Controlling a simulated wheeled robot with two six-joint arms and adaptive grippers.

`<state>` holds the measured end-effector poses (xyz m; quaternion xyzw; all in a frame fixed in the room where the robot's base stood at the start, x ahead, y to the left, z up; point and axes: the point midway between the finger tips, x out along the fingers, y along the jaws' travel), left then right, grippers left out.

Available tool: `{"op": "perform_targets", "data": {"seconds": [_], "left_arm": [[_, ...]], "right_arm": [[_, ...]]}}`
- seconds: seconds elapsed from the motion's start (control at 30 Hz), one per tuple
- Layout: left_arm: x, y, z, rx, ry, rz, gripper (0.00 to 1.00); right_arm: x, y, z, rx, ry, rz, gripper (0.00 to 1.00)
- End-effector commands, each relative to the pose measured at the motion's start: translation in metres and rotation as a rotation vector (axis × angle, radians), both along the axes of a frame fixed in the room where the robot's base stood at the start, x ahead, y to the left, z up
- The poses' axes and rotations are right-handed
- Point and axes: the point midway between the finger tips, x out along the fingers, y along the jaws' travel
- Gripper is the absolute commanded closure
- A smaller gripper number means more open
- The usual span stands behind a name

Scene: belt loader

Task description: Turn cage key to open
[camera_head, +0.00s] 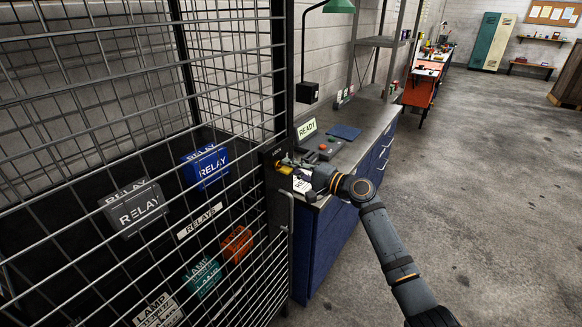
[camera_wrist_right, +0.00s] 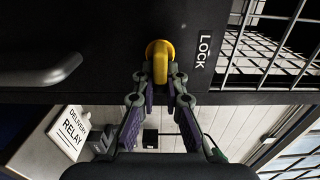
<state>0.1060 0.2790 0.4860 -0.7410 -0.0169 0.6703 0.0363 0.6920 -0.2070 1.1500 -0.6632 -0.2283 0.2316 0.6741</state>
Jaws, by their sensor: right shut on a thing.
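The wire cage (camera_head: 140,150) fills the left of the head view, its door frame upright at the lock. The yellow cage key (camera_wrist_right: 160,60) sits in the dark lock plate beside the white word LOCK in the right wrist view; it also shows small in the head view (camera_head: 285,170). My right gripper (camera_wrist_right: 161,80) has its fingertips close on both sides of the key's handle and is shut on it. In the head view the right gripper (camera_head: 298,165) reaches the lock from the right. My left gripper is not in view.
Relay and lamp boxes (camera_head: 135,210) stand inside the cage. A blue workbench (camera_head: 330,225) with a READY sign (camera_head: 307,129) is right behind the lock. A door handle (camera_wrist_right: 45,75) lies beside the key. The concrete floor (camera_head: 480,200) is clear at right.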

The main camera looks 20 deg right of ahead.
Motion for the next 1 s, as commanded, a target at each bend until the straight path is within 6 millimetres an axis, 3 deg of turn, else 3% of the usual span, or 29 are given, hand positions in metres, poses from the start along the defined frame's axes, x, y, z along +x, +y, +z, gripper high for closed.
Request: {"op": "perform_targets", "data": {"seconds": [0.17, 0.2, 0.37, 0.73, 1.0], "left_arm": [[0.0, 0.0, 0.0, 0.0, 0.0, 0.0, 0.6], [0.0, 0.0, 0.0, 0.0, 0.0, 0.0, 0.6], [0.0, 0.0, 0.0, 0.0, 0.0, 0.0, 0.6], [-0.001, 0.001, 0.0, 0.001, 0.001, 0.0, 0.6], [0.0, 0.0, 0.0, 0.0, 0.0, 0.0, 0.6]], "right_arm": [[0.0, 0.0, -0.001, 0.0, 0.001, 0.0, 1.0], [0.0, 0.0, -0.001, 0.0, 0.001, 0.0, 0.85], [0.0, 0.0, -0.001, -0.001, 0.001, 0.0, 0.66], [-0.007, -0.007, -0.002, -0.005, 0.001, -0.003, 0.66], [-0.058, -0.046, -0.003, -0.012, 0.004, -0.001, 0.66]]}}
